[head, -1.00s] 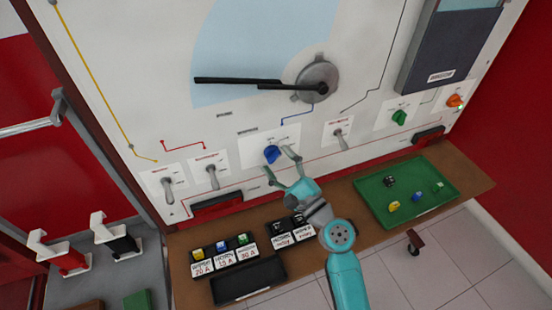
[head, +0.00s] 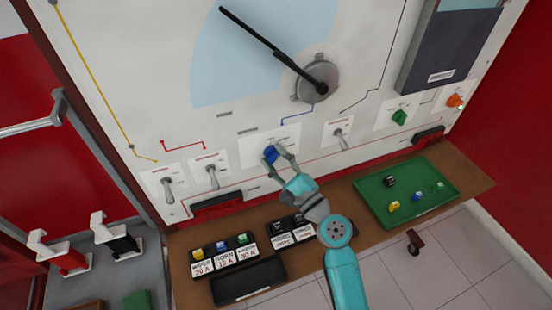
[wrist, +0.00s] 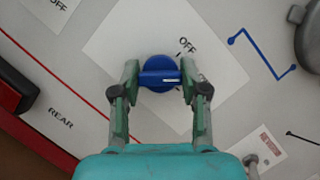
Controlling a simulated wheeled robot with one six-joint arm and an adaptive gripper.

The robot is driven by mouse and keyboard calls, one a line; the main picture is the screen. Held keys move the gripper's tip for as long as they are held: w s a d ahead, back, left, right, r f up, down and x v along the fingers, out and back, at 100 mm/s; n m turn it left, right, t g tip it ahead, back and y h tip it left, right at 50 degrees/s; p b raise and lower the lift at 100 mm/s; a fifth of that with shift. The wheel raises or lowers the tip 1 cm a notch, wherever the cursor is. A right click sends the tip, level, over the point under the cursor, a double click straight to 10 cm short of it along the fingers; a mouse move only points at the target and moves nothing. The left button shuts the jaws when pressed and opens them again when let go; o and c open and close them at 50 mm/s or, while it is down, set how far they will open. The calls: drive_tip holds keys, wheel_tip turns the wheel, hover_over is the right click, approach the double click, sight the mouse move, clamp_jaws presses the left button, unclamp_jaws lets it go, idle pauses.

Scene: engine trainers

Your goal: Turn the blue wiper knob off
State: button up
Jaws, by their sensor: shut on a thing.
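The blue wiper knob (head: 270,155) is on a white plate low on the upright panel. In the wrist view the knob (wrist: 158,72) shows a raised grip bar with a white mark at its right end. The mark points right, below the printed OFF (wrist: 187,46); other print beside it is partly hidden by a finger. My gripper (head: 277,156) is at the knob, and in the wrist view its two fingers (wrist: 158,84) are shut on the knob from left and right. The wiper arm (head: 270,44) above is tilted up to the left from its round hub (head: 318,80).
Toggle switches (head: 212,177) flank the knob, with another (head: 340,134) to its right. Green (head: 399,117) and orange (head: 454,101) knobs are farther right. A shelf below carries a green tray (head: 368,204) and labelled fuse boxes.

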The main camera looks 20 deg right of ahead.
drive_tip(key=shift+n, duration=0.3)
drive_tip(key=n, duration=0.2)
drive_tip(key=n+g, duration=0.1)
drive_tip(key=n, duration=0.1)
drive_tip(key=shift+g+y, duration=0.3)
drive_tip(key=shift+y, duration=0.1)
drive_tip(key=shift+n+g, duration=0.9)
drive_tip(key=shift+n, duration=1.5)
drive_tip(key=o, duration=1.2)
drive_tip(key=shift+c, duration=0.2)
drive_tip(key=v, duration=1.2)
